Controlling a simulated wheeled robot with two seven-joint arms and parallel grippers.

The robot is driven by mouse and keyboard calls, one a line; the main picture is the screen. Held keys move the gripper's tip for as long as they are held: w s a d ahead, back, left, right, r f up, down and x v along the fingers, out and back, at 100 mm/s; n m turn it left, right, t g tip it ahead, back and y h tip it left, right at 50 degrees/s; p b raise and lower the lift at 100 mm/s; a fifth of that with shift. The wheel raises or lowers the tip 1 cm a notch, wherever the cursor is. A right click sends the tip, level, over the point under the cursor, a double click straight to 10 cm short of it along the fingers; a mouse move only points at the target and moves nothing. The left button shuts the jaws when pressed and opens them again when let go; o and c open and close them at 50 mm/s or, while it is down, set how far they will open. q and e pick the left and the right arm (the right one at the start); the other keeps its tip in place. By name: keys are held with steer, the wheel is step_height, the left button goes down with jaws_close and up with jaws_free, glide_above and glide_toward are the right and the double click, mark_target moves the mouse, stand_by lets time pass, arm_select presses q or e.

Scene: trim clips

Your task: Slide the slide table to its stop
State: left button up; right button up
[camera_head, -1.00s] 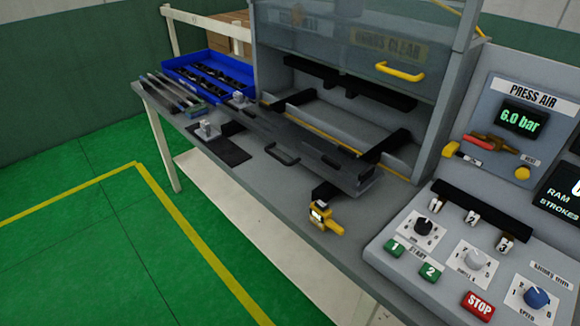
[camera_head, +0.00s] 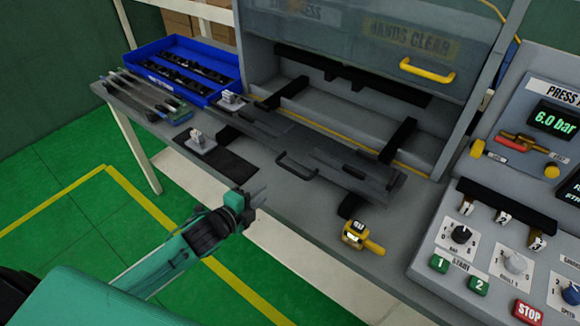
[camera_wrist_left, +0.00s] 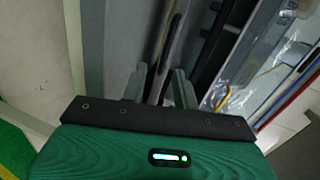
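The slide table (camera_head: 270,133) is a long dark grey plate lying on the bench in front of the press opening. Its black bar handle (camera_head: 297,168) sticks out on the near side. My left gripper (camera_head: 262,194) is in front of the bench edge, to the near left of the handle and apart from it. In the left wrist view my gripper's two fingers (camera_wrist_left: 160,88) stand apart with nothing held between them. A dark bar runs beyond the fingertips there; I cannot tell which part it is. My right gripper is not in view.
A blue bin (camera_head: 185,72) of black clips stands at the back left. A yellow lever-like part (camera_head: 362,237) sits right of the handle. The press guard with its yellow handle (camera_head: 427,70) is raised above the opening. A control panel (camera_head: 500,250) is at the right.

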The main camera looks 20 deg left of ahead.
mark_target(288, 170)
arm_select(q)
steer(key=shift+m+h, duration=0.4)
steer(key=shift+m, duration=0.2)
steer(key=x, duration=0.3)
steer(key=r+p+x, duration=0.1)
steer(key=x, duration=0.1)
steer(key=p+x, duration=0.1)
steer(key=x, duration=0.2)
steer(key=shift+w+r, duration=0.2)
steer(key=shift+w, duration=0.4)
steer(key=p+x, duration=0.1)
steer(key=x, duration=0.3)
steer(key=shift+w+f, duration=0.1)
steer(key=shift+w, duration=0.15)
steer(key=shift+w+d+f, duration=0.15)
steer(key=shift+w+d, duration=0.05)
steer(key=shift+w, duration=0.15)
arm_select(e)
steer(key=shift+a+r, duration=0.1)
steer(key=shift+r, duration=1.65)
arm_select(q)
jaws_close()
